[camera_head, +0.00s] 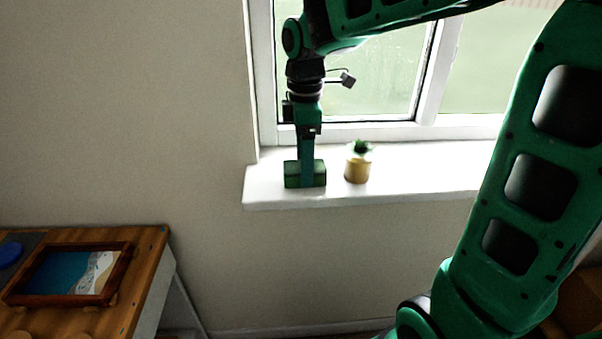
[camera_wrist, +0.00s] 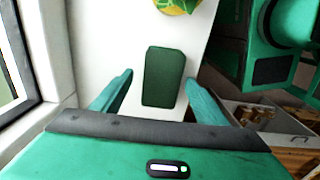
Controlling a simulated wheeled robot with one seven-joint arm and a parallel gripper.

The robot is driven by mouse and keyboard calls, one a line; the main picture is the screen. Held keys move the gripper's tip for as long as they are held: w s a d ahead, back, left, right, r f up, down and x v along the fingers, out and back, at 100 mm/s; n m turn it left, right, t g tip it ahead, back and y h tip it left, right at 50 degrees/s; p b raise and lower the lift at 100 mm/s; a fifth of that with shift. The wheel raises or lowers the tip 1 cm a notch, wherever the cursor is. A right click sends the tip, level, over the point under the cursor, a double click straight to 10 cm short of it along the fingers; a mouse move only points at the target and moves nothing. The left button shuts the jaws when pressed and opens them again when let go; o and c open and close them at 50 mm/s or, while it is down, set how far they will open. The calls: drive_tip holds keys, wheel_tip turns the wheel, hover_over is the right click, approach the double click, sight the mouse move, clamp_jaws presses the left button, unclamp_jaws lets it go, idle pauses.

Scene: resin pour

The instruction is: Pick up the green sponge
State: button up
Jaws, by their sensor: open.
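The green sponge (camera_head: 291,174) is a dark green block on the white windowsill (camera_head: 400,187), near its left end. In the wrist view the sponge (camera_wrist: 163,76) lies between the two teal fingers of my gripper (camera_wrist: 160,88). Gaps show on both sides of it, so the fingers do not appear to touch it. My gripper (camera_head: 306,178) points down at the sponge in the head view, and a finger covers part of its front face. My gripper is open.
A small plant in a yellow pot (camera_head: 357,170) stands on the sill just right of the sponge. The window frame (camera_head: 345,132) rises behind. A wooden table (camera_head: 150,245) with a framed seascape picture (camera_head: 70,273) is at lower left.

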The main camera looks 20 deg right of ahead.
drive_tip(key=shift+f, duration=0.8)
drive_tip(key=c, duration=1.2)
drive_tip(key=shift+r, duration=0.1)
drive_tip(key=shift+r, duration=0.45)
wheel_tip(320, 180, up, 3)
drive_tip(key=shift+f, duration=0.1)
drive_tip(key=s+a+r, duration=0.6)
drive_tip(key=a+r, duration=0.1)
drive_tip(key=a, duration=0.3)
